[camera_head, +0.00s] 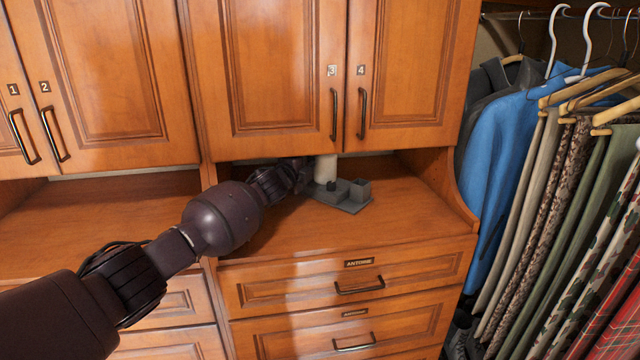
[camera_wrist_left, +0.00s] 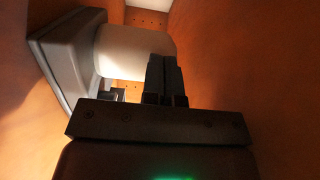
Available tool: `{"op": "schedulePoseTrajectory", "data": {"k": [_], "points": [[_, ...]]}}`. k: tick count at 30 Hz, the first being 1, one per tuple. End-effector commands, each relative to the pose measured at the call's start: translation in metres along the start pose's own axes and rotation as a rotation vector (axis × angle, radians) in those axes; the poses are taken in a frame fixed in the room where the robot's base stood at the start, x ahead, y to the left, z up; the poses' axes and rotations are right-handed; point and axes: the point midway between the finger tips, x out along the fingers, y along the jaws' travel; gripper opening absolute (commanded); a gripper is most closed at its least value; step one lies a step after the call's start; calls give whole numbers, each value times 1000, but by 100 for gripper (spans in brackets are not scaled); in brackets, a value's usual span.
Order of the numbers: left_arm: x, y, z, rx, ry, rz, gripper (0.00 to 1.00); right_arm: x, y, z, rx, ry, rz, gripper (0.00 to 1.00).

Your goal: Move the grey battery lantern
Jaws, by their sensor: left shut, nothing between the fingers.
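A pale cylinder (camera_head: 325,168), seemingly the body of the lantern, stands upright on the shelf under doors 3 and 4. A grey base (camera_head: 345,205) with a small square cup lies at its foot; I cannot tell whether they are one piece. In the left wrist view, the cylinder (camera_wrist_left: 135,52) and a grey plate (camera_wrist_left: 62,58) appear sideways. My left gripper (camera_head: 304,172) is just left of the cylinder, partly blended with the arm. Its fingers (camera_wrist_left: 165,78) are shut and empty, overlapping the cylinder's edge in that view; contact cannot be told. My right gripper is not in view.
The wooden cabinet doors (camera_head: 285,70) hang close above the shelf (camera_head: 285,230), leaving a low opening. A side panel (camera_head: 440,180) bounds it on the right. The shelf is bare in front and at left. Hanging clothes (camera_head: 510,150) are at right.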

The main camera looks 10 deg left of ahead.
Motion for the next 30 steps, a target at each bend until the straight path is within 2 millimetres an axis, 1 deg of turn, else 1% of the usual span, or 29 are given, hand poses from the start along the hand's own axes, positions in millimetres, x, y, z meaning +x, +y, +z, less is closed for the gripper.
{"op": "schedulePoseTrajectory", "data": {"k": [3, 13, 24, 30], "points": [[0, 1, 1, 0, -2, 1, 0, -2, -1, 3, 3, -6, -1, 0], [0, 1, 0, 0, -1, 1, 0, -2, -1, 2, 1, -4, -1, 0], [0, 1, 0, 0, -2, 1, 0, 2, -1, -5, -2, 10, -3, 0], [0, 1, 0, 0, -1, 1, 0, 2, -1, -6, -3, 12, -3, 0]]}}
